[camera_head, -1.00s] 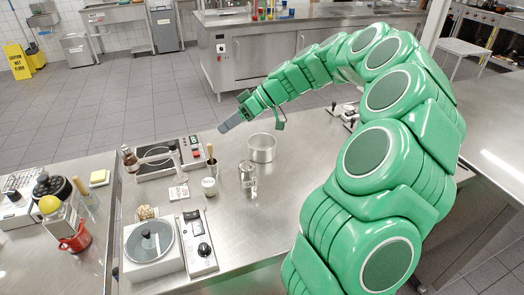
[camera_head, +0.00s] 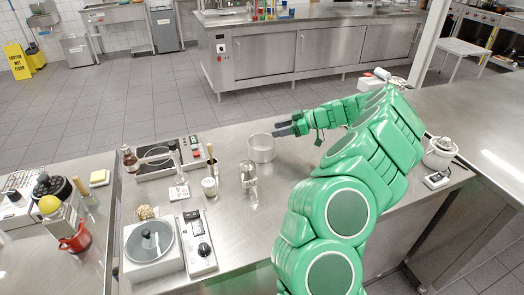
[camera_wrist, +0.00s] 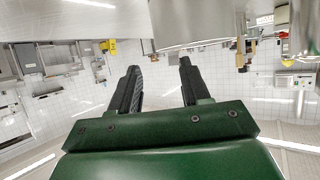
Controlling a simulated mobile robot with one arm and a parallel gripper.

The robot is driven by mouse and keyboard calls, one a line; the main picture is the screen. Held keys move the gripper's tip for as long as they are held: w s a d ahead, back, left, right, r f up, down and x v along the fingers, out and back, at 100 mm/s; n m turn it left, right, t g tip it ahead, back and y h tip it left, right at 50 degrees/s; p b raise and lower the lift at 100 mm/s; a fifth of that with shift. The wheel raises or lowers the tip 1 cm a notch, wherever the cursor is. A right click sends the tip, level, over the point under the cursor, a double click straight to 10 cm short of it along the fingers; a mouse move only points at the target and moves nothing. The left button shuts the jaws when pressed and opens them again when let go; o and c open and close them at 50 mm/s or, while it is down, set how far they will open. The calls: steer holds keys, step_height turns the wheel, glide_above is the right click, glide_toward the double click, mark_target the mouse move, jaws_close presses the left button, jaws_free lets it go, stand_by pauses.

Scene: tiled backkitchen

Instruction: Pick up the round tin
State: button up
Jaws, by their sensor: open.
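The round tin (camera_head: 261,150) is a wide, open-topped silver cylinder standing upright on the steel counter (camera_head: 238,235). My gripper (camera_head: 277,128) is open and empty, just behind and to the right of the tin's rim in the head view. Its fingers point left, apart from the tin as far as I can tell. In the wrist view my gripper (camera_wrist: 158,65) shows two spread dark fingers with nothing between them. A large shiny curved metal wall, apparently the tin (camera_wrist: 195,22), fills the top middle beyond and to the right of the fingertips.
A silver can (camera_head: 249,176) stands close in front of the tin. The counter right of the can is clear.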

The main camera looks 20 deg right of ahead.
mark_target(259, 137)
steer(key=shift+s+f+x, duration=0.1)
steer(key=shift+f+x, duration=0.05)
steer(key=shift+x, duration=1)
steer(key=shift+s+f+x, duration=0.1)
steer(key=shift+x, duration=1.05)
steer(key=shift+s+f+x, duration=0.15)
steer(key=shift+x, duration=1)
jaws_close()
